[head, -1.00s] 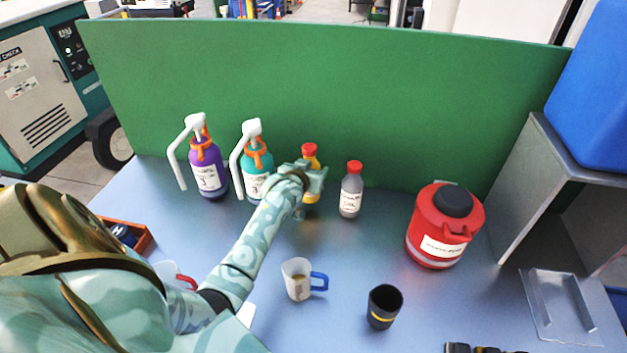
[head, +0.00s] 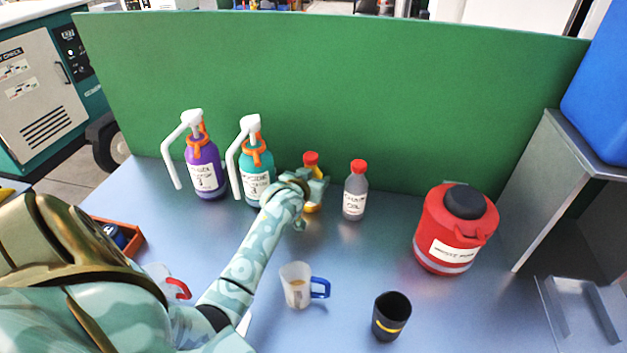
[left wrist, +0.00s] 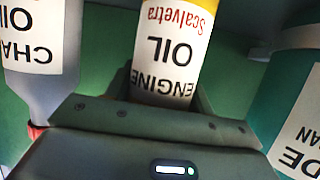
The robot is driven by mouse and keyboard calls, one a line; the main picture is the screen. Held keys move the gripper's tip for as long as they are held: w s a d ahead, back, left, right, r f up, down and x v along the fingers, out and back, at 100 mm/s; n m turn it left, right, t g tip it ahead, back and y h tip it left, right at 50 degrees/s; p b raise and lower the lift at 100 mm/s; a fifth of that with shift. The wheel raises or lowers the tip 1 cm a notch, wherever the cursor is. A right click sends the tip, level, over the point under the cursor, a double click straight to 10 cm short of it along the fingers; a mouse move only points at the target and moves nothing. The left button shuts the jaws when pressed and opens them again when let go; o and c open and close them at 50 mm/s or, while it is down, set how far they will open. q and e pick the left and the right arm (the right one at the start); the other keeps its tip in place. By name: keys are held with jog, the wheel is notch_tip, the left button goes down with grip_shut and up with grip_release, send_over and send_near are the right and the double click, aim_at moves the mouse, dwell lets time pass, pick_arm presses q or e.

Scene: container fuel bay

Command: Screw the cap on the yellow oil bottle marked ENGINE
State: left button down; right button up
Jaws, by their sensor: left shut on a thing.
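The yellow oil bottle (head: 312,171) stands upright near the green back panel, with a red cap (head: 311,157) at its top. I cannot tell how tightly the cap sits. My left gripper (head: 314,190) is around the bottle's body and shut on it, hiding much of its lower part. In the left wrist view the bottle's ENGINE OIL label (left wrist: 170,50) shows upside down between the fingers. The cap is out of that view. My right gripper is not in view.
A grey bottle with a red cap (head: 355,190) stands close right. Teal (head: 257,180) and purple (head: 205,170) pump bottles stand left. A measuring jug (head: 296,285), black cup (head: 391,317) and red canister (head: 452,235) stand nearer. Blue table between them is clear.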

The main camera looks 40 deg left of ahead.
pick_arm(q)
jog(key=shift+f, duration=0.15)
jog(key=c, duration=0.6)
grip_release()
jog(key=shift+o, duration=0.2)
jog(key=shift+s+d+r, duration=0.1)
jog(key=shift+s+r, duration=0.15)
jog(key=p+v, duration=0.3)
jog(key=v, duration=0.8)
jog(key=shift+s+p, duration=0.2)
jog(key=shift+p, duration=0.1)
jog(key=shift+d+r, duration=0.1)
jog(key=shift+r, duration=0.05)
